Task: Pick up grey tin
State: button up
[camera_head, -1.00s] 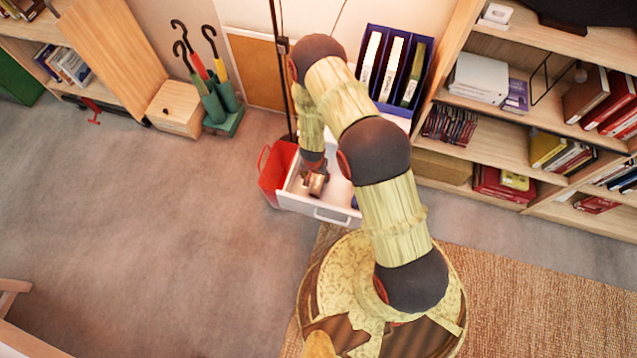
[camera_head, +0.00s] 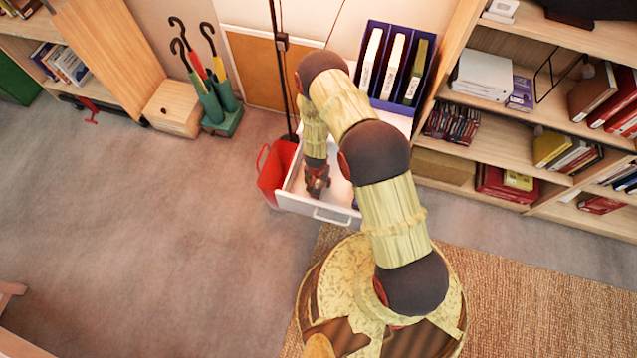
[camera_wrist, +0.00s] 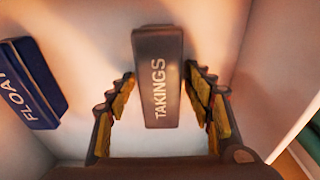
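The grey tin (camera_wrist: 158,85), a narrow box marked "TAKINGS", lies in the open white drawer (camera_head: 291,203). In the wrist view it extends between and beyond the fingertips of my gripper (camera_wrist: 162,95). The fingers are spread, one on each side of the tin, with a visible gap at both sides. In the head view my gripper (camera_head: 317,183) is down inside the drawer, and the arm hides much of the drawer. I cannot make out the tin there.
A blue tin (camera_wrist: 32,83) marked "FLOAT" lies left of the grey tin. The drawer wall (camera_wrist: 280,70) is close on the right. A red bin (camera_head: 274,172) stands against the drawer's left side. A blue file rack (camera_head: 397,68) stands above the drawer.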

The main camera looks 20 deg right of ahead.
grip_shut()
dwell(0.5)
jog(key=shift+r, duration=0.1)
